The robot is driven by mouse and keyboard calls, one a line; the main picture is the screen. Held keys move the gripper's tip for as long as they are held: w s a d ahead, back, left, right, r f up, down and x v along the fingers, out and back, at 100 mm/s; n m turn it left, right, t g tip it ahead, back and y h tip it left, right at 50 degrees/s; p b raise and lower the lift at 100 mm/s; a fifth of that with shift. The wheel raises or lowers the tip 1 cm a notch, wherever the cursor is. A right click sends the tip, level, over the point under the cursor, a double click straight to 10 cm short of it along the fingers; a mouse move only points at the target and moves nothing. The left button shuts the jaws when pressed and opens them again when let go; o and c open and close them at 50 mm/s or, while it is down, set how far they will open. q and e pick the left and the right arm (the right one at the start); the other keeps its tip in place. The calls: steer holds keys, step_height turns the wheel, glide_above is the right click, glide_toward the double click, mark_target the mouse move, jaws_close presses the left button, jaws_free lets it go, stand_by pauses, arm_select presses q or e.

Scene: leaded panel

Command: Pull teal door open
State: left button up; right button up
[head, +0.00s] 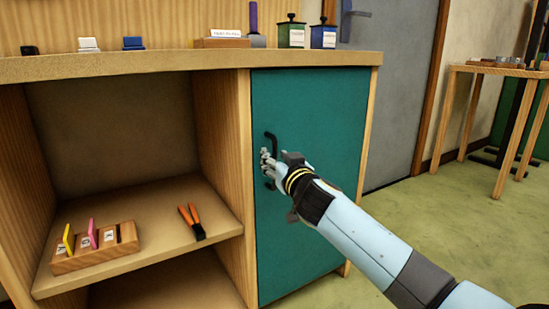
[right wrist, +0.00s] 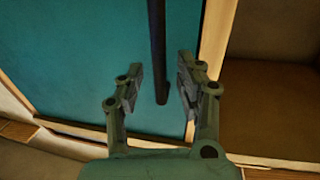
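The teal door (head: 320,120) closes the right side of the wooden cabinet and looks shut in its frame. Its black upright bar handle (head: 271,138) is near the door's left edge, partly hidden by my right gripper (head: 267,163). In the right wrist view the handle (right wrist: 158,50) reaches between the two fingers of my right gripper (right wrist: 160,85), with a gap on each side. That gripper is open. The teal door (right wrist: 80,60) also fills the left of that view. My left gripper is not in view.
Open shelves left of the door hold a wooden block (head: 100,252) with coloured cards and orange-handled pliers (head: 190,220). Small boxes and tins (head: 291,35) stand on the cabinet top (head: 180,62). A wooden side table (head: 500,70) is at the right. The green floor (head: 450,215) is clear.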

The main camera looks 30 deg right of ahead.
steer(key=shift+w+d, duration=0.15)
steer(key=shift+w, duration=0.6)
jaws_close()
